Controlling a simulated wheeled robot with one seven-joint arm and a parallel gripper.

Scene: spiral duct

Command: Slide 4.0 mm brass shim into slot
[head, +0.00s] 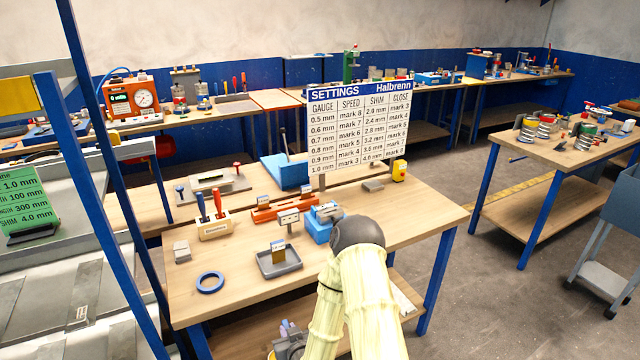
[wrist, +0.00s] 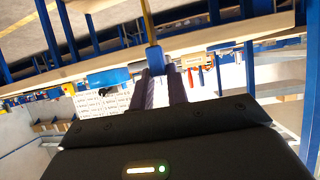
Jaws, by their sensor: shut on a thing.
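My gripper (wrist: 158,78) shows in the wrist view, its two dark fingers closed on a slim piece. A blue block (wrist: 154,58) with a narrow yellow, brass-like strip (wrist: 148,22) lies in line with the fingertips. It looks like the held brass shim, but its size cannot be read. In the head view my dark wrist hides the fingers and the held piece, near a small blue fixture (head: 319,224) on the bench. A tagged upright piece stands in a grey tray (head: 281,266). I cannot tell which opening is the slot.
The settings board (head: 358,127) stands at the bench's back. An orange holder (head: 276,211), a tool block (head: 214,228) and a blue ring (head: 210,282) share the bench. A green card (head: 35,203) at left reads shim 4.0 mm. The bench's front right is mostly clear.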

